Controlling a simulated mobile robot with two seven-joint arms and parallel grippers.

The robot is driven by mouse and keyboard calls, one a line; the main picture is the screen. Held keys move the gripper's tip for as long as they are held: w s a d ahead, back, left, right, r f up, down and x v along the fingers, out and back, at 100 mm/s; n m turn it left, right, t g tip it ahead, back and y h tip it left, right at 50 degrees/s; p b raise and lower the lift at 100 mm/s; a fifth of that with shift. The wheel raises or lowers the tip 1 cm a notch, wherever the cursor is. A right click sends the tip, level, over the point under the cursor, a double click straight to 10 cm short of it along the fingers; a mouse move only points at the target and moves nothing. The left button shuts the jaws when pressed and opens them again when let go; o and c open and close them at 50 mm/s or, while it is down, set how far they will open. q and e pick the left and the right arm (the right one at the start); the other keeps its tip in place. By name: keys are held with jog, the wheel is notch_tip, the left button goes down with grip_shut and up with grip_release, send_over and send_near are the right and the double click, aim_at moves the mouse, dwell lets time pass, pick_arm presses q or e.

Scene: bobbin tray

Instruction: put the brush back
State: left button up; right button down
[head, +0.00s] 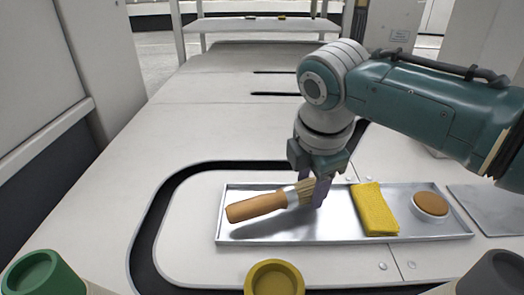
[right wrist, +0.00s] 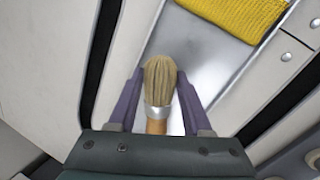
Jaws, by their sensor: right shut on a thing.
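The brush has an orange-brown wooden handle (head: 256,207), a metal ferrule and pale bristles. My right gripper (head: 318,192) points down over the tray and is shut on the brush near the ferrule. In the right wrist view the brush's bristles (right wrist: 160,82) and ferrule show between the purple fingers of my right gripper (right wrist: 160,88); most of the handle is hidden. My left gripper is not in view.
Green (head: 42,275), yellow (head: 274,279) and grey (head: 493,275) round-topped items stand along the near edge. The white surface left of the tray is clear.

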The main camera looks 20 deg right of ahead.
jog(key=shift+s+f, duration=0.15)
jog(key=shift+f, duration=0.15)
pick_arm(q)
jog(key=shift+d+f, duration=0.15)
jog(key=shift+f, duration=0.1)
pick_arm(e)
jog(key=shift+f, duration=0.1)
jog(key=shift+c, duration=1.7)
grip_release()
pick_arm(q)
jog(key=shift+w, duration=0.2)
pick_arm(e)
jog(key=shift+w, duration=0.2)
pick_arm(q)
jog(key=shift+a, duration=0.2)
pick_arm(e)
jog(key=shift+f, duration=0.1)
pick_arm(q)
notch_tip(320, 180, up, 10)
jog(key=p, duration=1)
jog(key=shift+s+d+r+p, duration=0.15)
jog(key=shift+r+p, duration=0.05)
jog(key=shift+p, duration=0.1)
pick_arm(e)
jog(key=v, duration=1.2)
jog(key=shift+s, duration=0.2)
